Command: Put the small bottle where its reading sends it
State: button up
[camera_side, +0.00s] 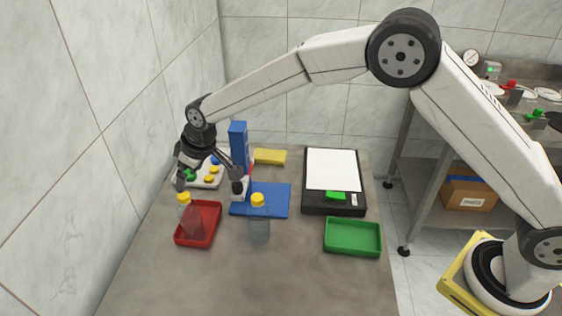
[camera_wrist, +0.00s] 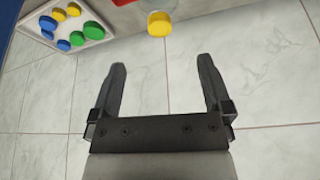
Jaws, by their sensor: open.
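Two clear bottles with yellow caps show in the side view; I cannot tell which is the small one. My gripper (camera_side: 209,184) is open and empty, above the table's left part, behind the red tray. In the wrist view my gripper's fingers (camera_wrist: 161,70) are spread with only floor tiles between them, and a yellow bottle cap (camera_wrist: 160,23) lies beyond them.
A white tray of coloured caps (camera_side: 205,180) is at the back left, a yellow sponge (camera_side: 270,157) at the back. A black device with a white plate (camera_side: 333,170) and a green tray (camera_side: 352,252) are right. The front table is clear.

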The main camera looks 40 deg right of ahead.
jog(key=shift+s+d+r, duration=0.1)
jog(key=shift+r, duration=0.25)
dwell(0.4)
jog(key=s+d+r+m+h, duration=0.1)
jog(key=s+d+m, duration=0.1)
jog(key=s+d, duration=0.45)
jog(key=s+d+r+m, duration=0.1)
jog(key=s+d, duration=0.2)
jog(key=d, duration=0.6)
jog(key=s+d+f+m, duration=0.1)
jog(key=s+d, duration=0.4)
jog(key=s, duration=0.4)
jog(key=s+d+f+m+g+h, duration=0.1)
jog(key=s+d+m, duration=0.1)
jog(key=s+d, duration=0.4)
jog(key=s, duration=0.3)
jog(key=shift+s+m, duration=0.3)
